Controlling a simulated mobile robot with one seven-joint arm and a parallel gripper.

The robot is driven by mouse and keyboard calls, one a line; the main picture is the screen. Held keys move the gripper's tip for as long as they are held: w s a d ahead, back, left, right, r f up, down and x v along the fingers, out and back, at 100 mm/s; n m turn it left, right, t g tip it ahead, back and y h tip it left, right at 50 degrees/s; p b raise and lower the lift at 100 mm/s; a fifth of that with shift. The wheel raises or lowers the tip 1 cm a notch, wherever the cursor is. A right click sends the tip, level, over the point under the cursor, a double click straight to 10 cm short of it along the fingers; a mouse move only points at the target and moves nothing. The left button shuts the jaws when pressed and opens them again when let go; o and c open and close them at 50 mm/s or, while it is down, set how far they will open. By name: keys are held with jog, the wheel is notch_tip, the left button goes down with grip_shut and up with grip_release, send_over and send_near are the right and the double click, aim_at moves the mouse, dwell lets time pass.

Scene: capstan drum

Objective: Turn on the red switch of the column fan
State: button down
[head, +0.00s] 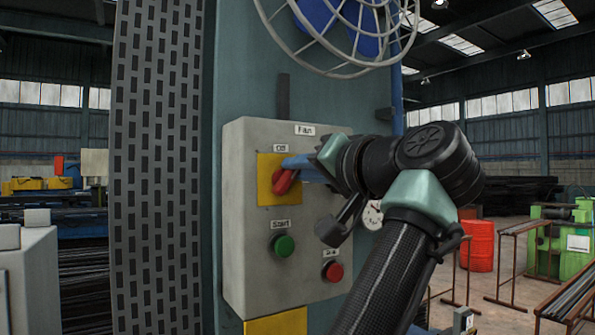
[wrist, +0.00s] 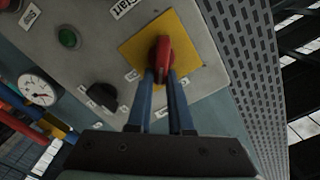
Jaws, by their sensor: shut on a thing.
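The red switch (head: 282,183) is a rotary handle on a yellow square plate (head: 264,165) at the upper left of the grey control box (head: 245,240) labelled "Fan". My gripper (head: 297,163) reaches it from the right, with blue fingers closed at the handle. In the wrist view the red switch (wrist: 163,52) sits between the tips of my gripper (wrist: 161,76), one blue finger on each side. The handle looks tilted in the head view. A small label sits above the plate. My fingers hide part of the handle, and I cannot tell its exact setting.
A green button (head: 283,246) and a red button (head: 332,271) sit lower on the box. A black knob (wrist: 102,97) and a round gauge (wrist: 40,87) show in the wrist view. A caged fan (head: 345,30) is above. A perforated panel (head: 155,170) stands left.

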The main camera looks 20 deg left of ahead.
jog(key=shift+w+d+f+m, duration=0.1)
jog(key=shift+f+m, duration=0.15)
jog(key=shift+m, duration=1.45)
jog(key=shift+w+d+f+m, duration=0.1)
jog(key=shift+f+m, duration=0.2)
jog(key=shift+m, duration=1.4)
jog(key=shift+w+d+f+m, duration=0.1)
jog(key=shift+f+m, duration=0.15)
jog(key=shift+m, duration=1.45)
jog(key=c, duration=0.8)
grip_release()
